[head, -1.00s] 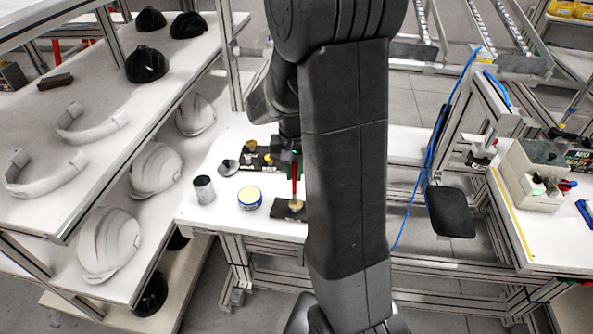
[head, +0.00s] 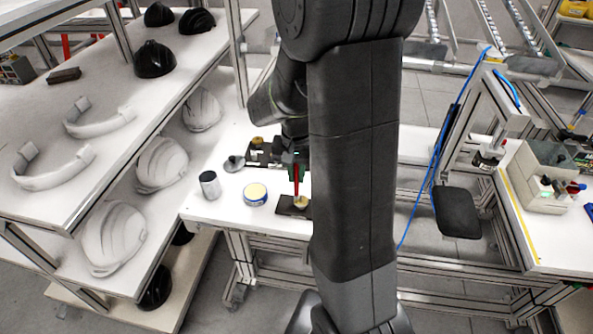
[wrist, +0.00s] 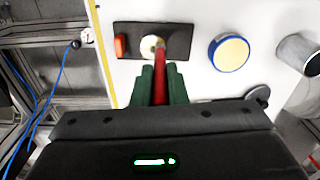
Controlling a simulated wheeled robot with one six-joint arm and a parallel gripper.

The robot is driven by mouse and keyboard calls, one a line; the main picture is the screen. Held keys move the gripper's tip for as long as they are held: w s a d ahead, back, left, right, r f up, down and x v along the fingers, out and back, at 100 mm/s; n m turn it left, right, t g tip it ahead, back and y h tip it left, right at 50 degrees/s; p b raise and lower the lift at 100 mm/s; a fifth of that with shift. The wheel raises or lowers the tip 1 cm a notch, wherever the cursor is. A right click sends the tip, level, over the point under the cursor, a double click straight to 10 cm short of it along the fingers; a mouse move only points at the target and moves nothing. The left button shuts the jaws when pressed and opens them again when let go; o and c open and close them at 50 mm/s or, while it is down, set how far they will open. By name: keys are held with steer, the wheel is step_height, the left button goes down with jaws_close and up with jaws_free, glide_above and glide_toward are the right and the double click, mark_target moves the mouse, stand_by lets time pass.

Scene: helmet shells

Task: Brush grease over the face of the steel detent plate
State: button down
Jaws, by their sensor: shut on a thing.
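My gripper (wrist: 160,88) is shut on the red handle of a brush (wrist: 161,70), between its green fingers. The brush also shows in the head view (head: 297,180), nearly upright, with its pale bristles down. The bristles are over the dark, flat detent plate (wrist: 178,38) and seem to touch it, though contact is hard to confirm. In the head view the plate (head: 287,207) is partly hidden behind my arm. An orange piece (wrist: 120,46) sits at its left end in the wrist view. A round tin with a blue rim and pale yellow top (head: 255,194) stands beside the plate.
A dark tray with small parts (head: 262,152) lies behind. Shelves with helmet shells (head: 160,165) rise at left. The white bench (head: 225,208) is clear near its front left corner.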

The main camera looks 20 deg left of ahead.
steer(key=shift+s+d, duration=0.2)
steer(key=shift+d, duration=0.2)
steer(key=shift+d, duration=0.35)
steer(key=shift+r, duration=0.15)
step_height(320, 180, up, 7)
steer(key=p, duration=0.5)
stand_by(0.4)
stand_by(0.7)
steer(key=shift+a+f+b, duration=0.1)
steer(key=shift+f+b, duration=1.3)
steer(key=shift+f, duration=0.75)
steer(key=shift+f+b, duration=1.2)
steer(key=shift+f, duration=0.35)
steer(key=shift+w+d+r, duration=0.15)
steer(key=shift+w+d, duration=0.05)
steer(key=shift+d, duration=0.15)
